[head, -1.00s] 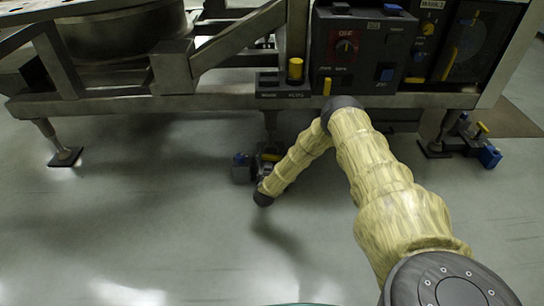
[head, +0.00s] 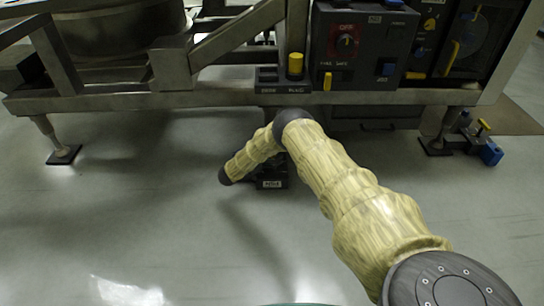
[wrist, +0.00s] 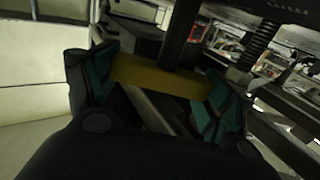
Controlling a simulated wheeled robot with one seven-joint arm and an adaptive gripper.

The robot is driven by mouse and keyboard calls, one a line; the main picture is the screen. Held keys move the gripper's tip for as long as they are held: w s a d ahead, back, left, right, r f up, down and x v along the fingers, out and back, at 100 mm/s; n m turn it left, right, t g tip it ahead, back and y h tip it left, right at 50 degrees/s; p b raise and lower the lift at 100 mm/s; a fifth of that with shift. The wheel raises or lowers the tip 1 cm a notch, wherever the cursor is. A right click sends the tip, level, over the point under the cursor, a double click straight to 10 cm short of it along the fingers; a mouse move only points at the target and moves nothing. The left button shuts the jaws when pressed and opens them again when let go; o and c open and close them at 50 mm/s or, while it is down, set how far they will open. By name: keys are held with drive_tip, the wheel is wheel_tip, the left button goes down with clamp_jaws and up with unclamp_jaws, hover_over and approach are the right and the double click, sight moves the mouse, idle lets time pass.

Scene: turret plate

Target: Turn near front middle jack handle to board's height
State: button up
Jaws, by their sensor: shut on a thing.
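The near front middle jack (head: 272,180) stands on the floor under the frame's front beam in the head view. Its dark labelled base shows, and my arm covers most of its upper part. In the wrist view a yellow handle bar (wrist: 150,76) lies across between my teal-padded fingers, with a dark post crossing it. My gripper (wrist: 160,82) is shut on this bar. In the head view my gripper is hidden behind my arm. I cannot make out the board or its height.
The steel frame's front beam (head: 210,101) runs just above my arm. A control box (head: 362,45) and a small block with a yellow knob (head: 283,85) sit over it. Corner jacks stand left (head: 64,155) and right (head: 435,146). The near floor is clear.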

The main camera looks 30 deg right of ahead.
drive_tip(key=shift+m+g, duration=0.5)
drive_tip(key=shift+g, duration=0.3)
drive_tip(key=o, duration=0.9)
drive_tip(key=shift+o, duration=0.2)
drive_tip(key=shift+r, duration=4.95)
drive_tip(key=shift+a, duration=0.1)
